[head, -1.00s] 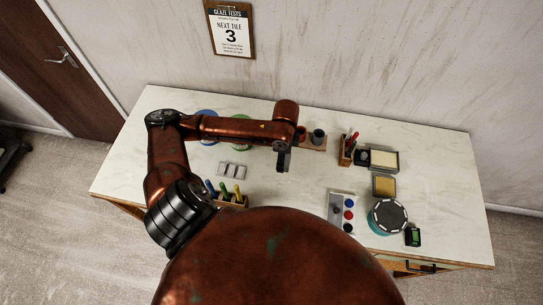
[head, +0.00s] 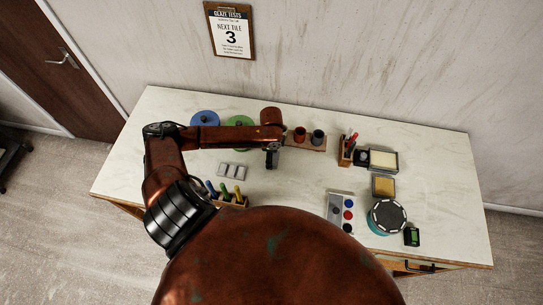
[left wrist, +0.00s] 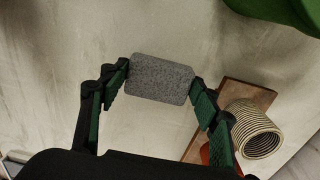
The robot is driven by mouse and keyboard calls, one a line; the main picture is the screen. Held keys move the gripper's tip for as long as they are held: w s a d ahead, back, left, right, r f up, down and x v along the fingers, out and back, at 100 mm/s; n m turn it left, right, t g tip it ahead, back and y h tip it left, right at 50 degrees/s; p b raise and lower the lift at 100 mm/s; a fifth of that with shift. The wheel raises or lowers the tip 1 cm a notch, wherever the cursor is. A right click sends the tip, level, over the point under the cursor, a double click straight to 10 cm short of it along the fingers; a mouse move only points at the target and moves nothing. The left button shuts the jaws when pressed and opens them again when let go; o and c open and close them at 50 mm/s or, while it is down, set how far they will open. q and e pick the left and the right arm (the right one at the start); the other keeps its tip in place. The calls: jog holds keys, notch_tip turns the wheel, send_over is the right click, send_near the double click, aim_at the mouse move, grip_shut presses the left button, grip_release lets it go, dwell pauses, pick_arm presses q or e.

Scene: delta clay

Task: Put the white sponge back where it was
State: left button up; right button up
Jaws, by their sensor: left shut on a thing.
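My left gripper (head: 271,164) hangs over the middle of the table, in front of the wooden board with two cups. In the left wrist view, its fingers (left wrist: 160,82) are shut on a grey, speckled, rounded block (left wrist: 160,79) that looks like a sponge. It looks grey rather than white, and the table shows behind it. A cream pad (head: 383,159) lies in a dark tray at the right of the table. A yellow pad (head: 384,187) lies in a smaller tray just in front of it. My right gripper is not in view.
Blue (head: 205,118) and green (head: 240,121) round lids lie at the back left. A cup board (head: 318,145), pen holder (head: 346,155), test-tile strip (head: 232,170), tool rack (head: 229,198), button panel (head: 340,206) and turntable (head: 387,216) stand around. The table's middle is clear.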

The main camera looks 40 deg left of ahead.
pick_arm(q)
jog(key=o, duration=1)
jog(key=shift+f, duration=0.1)
jog(key=shift+o, duration=0.2)
notch_tip(320, 180, up, 12)
